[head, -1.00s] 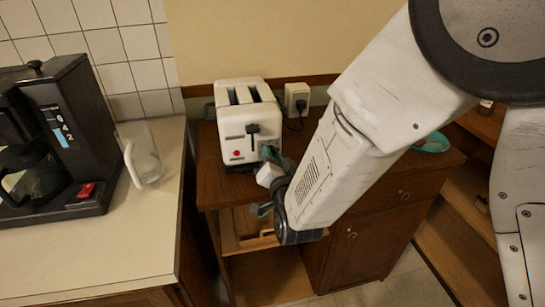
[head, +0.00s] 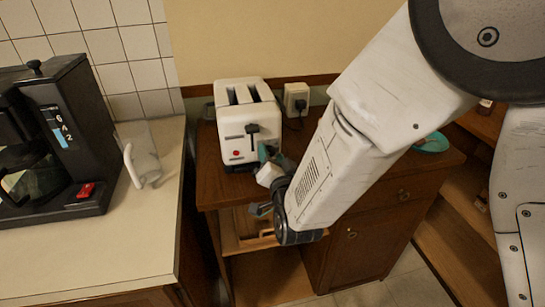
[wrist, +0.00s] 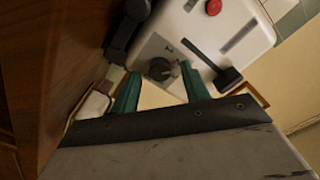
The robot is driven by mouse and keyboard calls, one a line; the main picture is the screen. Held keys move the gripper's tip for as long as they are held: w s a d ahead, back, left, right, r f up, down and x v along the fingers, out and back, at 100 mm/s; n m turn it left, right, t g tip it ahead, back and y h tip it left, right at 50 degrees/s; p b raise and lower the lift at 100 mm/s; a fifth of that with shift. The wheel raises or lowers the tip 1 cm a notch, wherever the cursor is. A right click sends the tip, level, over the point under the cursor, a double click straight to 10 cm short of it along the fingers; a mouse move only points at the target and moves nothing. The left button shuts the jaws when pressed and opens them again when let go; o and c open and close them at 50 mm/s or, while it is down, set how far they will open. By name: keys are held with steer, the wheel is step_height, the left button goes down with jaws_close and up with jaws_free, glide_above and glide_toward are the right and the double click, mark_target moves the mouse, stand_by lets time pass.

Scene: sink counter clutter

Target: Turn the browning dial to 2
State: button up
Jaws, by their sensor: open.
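The white toaster (head: 241,119) stands on the wooden cabinet, with slots on top and a dark lever (head: 252,130) on its front. In the wrist view the toaster front (wrist: 195,35) shows tilted, with the dark round browning dial (wrist: 160,68), the lever (wrist: 228,76) and a red button (wrist: 213,6). My gripper (wrist: 160,71) is open, its teal fingers either side of the dial in this view. Contact cannot be told. In the head view my gripper (head: 266,160) is at the toaster's lower right front and hides the dial. The dial's setting is too small to read.
A wall outlet (head: 297,98) with a plugged cord is behind the toaster. A black coffee maker (head: 85,140) and a clear jug (head: 143,160) stand on the left counter. A teal dish (head: 432,144) lies on the cabinet's right side. An open shelf is below the toaster.

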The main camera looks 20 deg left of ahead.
steer(key=v, duration=0.7)
steer(key=shift+s, duration=0.35)
steer(key=shift+d, duration=0.15)
step_height(320, 180, down, 9)
steer(key=s+n+g+h, duration=0.2)
steer(key=s+n+g, duration=0.1)
steer(key=g, duration=0.2)
steer(key=s+d+n+g+h, duration=0.2)
steer(key=s+d+g+h, duration=0.1)
steer(key=d+g, duration=0.2)
steer(key=s+d+r+m+g+h, duration=0.1)
steer(key=s+d+r, duration=0.3)
steer(key=d+r, duration=0.3)
steer(key=s+d+r+m+g+h, duration=0.1)
steer(key=s+d+r, duration=0.4)
steer(key=d, duration=1.1)
steer(key=s+d+r+m+g+h, duration=0.1)
steer(key=s+d+r, duration=0.3)
steer(key=d+r, duration=0.5)
steer(key=shift+s+d+g+h, duration=0.35)
steer(key=shift+d+h, duration=0.45)
steer(key=shift+d, duration=1.1)
steer(key=shift+w+r, duration=0.1)
steer(key=shift+r, duration=0.05)
